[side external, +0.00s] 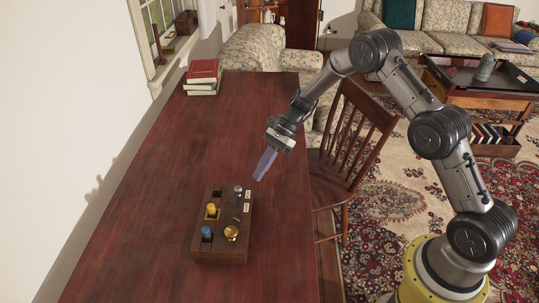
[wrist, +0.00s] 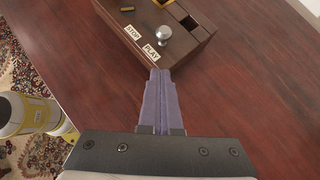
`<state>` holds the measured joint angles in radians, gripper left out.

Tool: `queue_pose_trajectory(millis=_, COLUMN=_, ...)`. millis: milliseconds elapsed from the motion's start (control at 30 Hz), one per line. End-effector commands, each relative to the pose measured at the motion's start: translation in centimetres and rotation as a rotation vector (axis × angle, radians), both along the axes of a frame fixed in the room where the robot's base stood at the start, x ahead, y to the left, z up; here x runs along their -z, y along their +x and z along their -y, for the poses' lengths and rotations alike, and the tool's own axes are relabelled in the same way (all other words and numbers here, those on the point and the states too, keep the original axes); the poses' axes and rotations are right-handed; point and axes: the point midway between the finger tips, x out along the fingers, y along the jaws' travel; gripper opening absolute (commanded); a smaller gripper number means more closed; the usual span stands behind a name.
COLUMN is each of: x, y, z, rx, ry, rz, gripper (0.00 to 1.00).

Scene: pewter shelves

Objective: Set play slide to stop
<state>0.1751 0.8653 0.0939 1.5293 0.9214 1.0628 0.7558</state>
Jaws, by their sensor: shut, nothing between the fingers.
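A dark wooden box (side external: 222,254) with several controls stands on the red-brown table. A silver knob (side external: 238,190) is on its top at the far right. In the wrist view the silver knob (wrist: 163,34) sits beside the white PLAY label (wrist: 151,52). The STOP label (wrist: 132,31) is to the left of PLAY, farther from the knob. My gripper (side external: 258,178) is shut and empty. It hangs above and to the right of the knob in the side view, apart from it. In the wrist view its purple fingers (wrist: 160,72) end just below the PLAY label.
The box also carries a yellow knob (side external: 212,210), a blue knob (side external: 206,232) and a round brass knob (side external: 231,235). A small brass bar (wrist: 126,9) lies near STOP. Stacked books (side external: 202,75) are at the table's far end. A wooden chair (side external: 352,140) stands at the right edge.

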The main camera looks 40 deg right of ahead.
Motion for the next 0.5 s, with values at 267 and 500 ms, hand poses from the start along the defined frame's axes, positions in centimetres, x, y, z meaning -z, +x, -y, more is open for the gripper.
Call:
queue_pose_trajectory(millis=267, x=-0.1, y=0.0, z=-3.4, rx=-0.001, ry=0.000, rz=0.001, gripper=0.00)
queue_pose_trajectory(millis=500, x=-0.1, y=0.0, z=-3.9, rx=0.000, ry=0.000, rz=0.001, gripper=0.00)
